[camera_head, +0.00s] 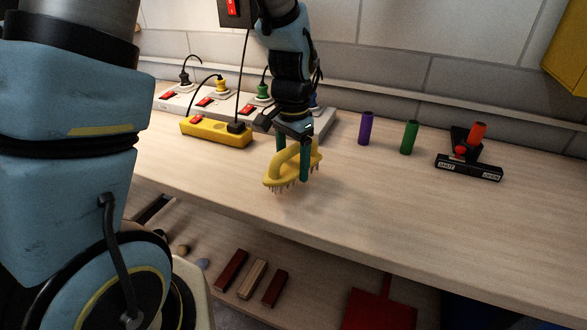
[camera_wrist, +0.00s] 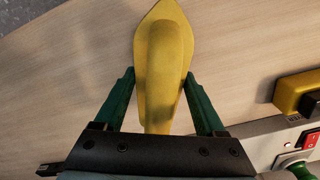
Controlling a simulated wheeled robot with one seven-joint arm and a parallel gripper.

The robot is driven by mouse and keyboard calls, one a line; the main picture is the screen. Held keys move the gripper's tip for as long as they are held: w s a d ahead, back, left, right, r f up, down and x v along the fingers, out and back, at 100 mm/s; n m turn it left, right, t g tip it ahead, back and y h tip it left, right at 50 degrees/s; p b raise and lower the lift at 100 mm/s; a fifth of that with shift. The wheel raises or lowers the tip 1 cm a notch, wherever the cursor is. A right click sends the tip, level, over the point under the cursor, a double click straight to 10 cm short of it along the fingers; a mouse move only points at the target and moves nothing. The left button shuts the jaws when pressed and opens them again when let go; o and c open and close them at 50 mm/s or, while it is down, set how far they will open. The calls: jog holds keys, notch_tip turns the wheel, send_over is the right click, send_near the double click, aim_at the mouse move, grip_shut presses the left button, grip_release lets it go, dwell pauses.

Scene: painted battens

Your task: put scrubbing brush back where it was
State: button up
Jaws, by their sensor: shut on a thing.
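The yellow scrubbing brush (camera_head: 285,170) is in my gripper (camera_head: 293,160), over the wooden worktop (camera_head: 400,195). Its bristles point down. In the head view it looks a little above the worktop, with a faint shadow under it. In the wrist view the brush (camera_wrist: 165,60) lies between the two green fingers of my gripper (camera_wrist: 160,95), its pointed end away from the wrist. The brush's near end is hidden behind the gripper body.
Behind stand a yellow power strip (camera_head: 215,131) and a grey one (camera_head: 180,105) with plugs and cables. A purple cylinder (camera_head: 366,128), a green cylinder (camera_head: 409,137) and a black stand (camera_head: 468,167) are to the right. The front of the worktop is clear. Several blocks (camera_head: 252,279) lie below.

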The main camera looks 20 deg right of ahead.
jog(key=shift+f, duration=1.05)
jog(key=shift+f, duration=0.1)
jog(key=o, duration=1.4)
notch_tip(320, 180, up, 12)
jog(key=shift+r+b, duration=0.1)
jog(key=shift+b, duration=1.1)
jog(key=a+f+n, duration=0.2)
jog(key=a+n, duration=0.2)
jog(key=a, duration=0.4)
jog(key=a+f+n+t, duration=0.1)
jog(key=a+n, duration=0.3)
jog(key=a, duration=0.5)
jog(key=w+a+f+n, duration=0.1)
jog(key=a+f+n, duration=0.2)
jog(key=a, duration=0.5)
jog(key=shift+a+f+n+t, duration=0.15)
jog(key=shift+a+n+t, duration=0.2)
jog(key=shift+n, duration=0.15)
